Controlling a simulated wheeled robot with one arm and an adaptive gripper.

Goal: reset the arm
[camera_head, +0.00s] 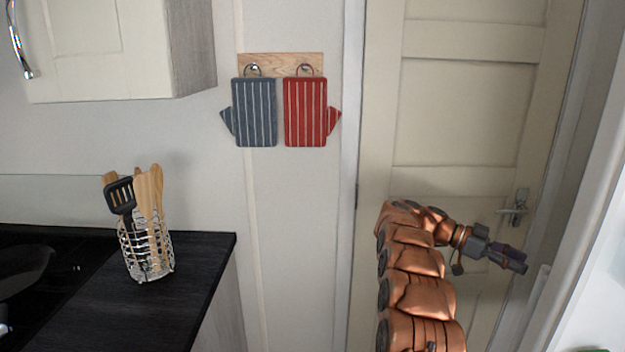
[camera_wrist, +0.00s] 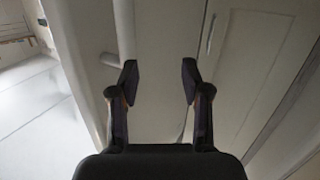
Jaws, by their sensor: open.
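My copper-coloured arm rises at the lower right in the head view and bends to the right near its top. My gripper (camera_head: 516,260) is at its end, in front of the cream door (camera_head: 460,130) and just below the door handle (camera_head: 514,206). In the wrist view my gripper (camera_wrist: 160,82) is open, with two dark fingers apart and nothing between them. A pale panelled surface lies beyond the fingers. I cannot tell how far the fingertips are from it.
A grey oven mitt (camera_head: 254,112) and a red one (camera_head: 305,112) hang from a wooden rack (camera_head: 262,60) left of the door. A wire utensil basket (camera_head: 146,250) stands on the black counter (camera_head: 150,315). A wall cupboard (camera_head: 110,50) is above. The door frame (camera_head: 575,210) is close right of my gripper.

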